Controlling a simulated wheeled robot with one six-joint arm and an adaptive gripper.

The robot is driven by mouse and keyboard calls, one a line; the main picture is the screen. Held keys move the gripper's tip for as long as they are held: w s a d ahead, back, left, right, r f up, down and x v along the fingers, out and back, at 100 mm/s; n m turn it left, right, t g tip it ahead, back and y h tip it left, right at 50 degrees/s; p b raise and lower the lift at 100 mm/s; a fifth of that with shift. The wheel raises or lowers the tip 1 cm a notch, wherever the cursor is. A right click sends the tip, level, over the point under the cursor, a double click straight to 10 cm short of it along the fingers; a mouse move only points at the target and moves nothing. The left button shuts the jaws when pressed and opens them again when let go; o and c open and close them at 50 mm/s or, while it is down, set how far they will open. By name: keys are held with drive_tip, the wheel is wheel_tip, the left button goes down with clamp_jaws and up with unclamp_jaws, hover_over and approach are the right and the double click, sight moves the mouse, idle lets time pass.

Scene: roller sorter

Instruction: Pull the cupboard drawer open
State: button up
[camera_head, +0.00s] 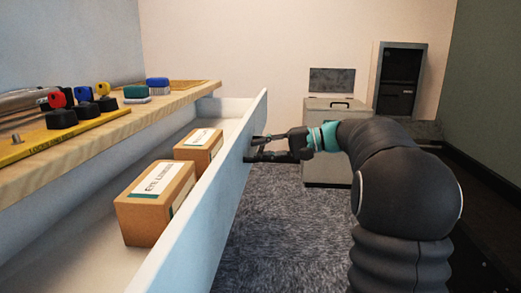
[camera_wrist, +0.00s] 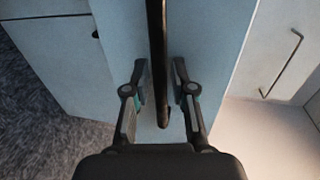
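The cupboard drawer (camera_head: 208,210) is a long pale drawer, standing out from under a wooden worktop in the head view. Two labelled cardboard boxes, a nearer one (camera_head: 155,205) and a farther one (camera_head: 199,148), lie inside it. My gripper (camera_head: 257,148) is at the outer face of the drawer front, toward its far end. In the wrist view, the dark bar handle (camera_wrist: 157,45) runs between the two fingers of my gripper (camera_wrist: 160,82). The fingers are apart, with a narrow gap showing on each side of the bar.
A grey bin (camera_head: 328,172) stands behind my gripper near the back wall. Carpeted floor (camera_head: 275,235) is clear beside the drawer. Another thin handle (camera_wrist: 277,66) shows in the wrist view.

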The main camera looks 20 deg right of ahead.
drive_tip(key=v, duration=1.1)
drive_tip(key=shift+d, duration=0.2)
drive_tip(key=shift+s, duration=0.1)
wheel_tip(320, 180, down, 10)
drive_tip(key=d+m+h, duration=0.2)
drive_tip(key=m+h, duration=0.2)
drive_tip(key=s+a+f+g+h+p, duration=0.25)
drive_tip(key=s+f+h, duration=0.25)
drive_tip(key=s+f, duration=0.25)
drive_tip(key=s+a+r+n+t+h+p, duration=0.1)
drive_tip(key=s+a+r+n+h+p, duration=0.1)
drive_tip(key=s+a, duration=0.5)
drive_tip(key=s+a+r+n+t+h+p, duration=0.1)
drive_tip(key=s+a+r+n+h+p, duration=0.2)
drive_tip(key=s, duration=1.1)
drive_tip(key=a+r+n+p, duration=0.1)
drive_tip(key=a+n, duration=0.2)
drive_tip(key=a, duration=0.1)
drive_tip(key=shift+a, duration=0.2)
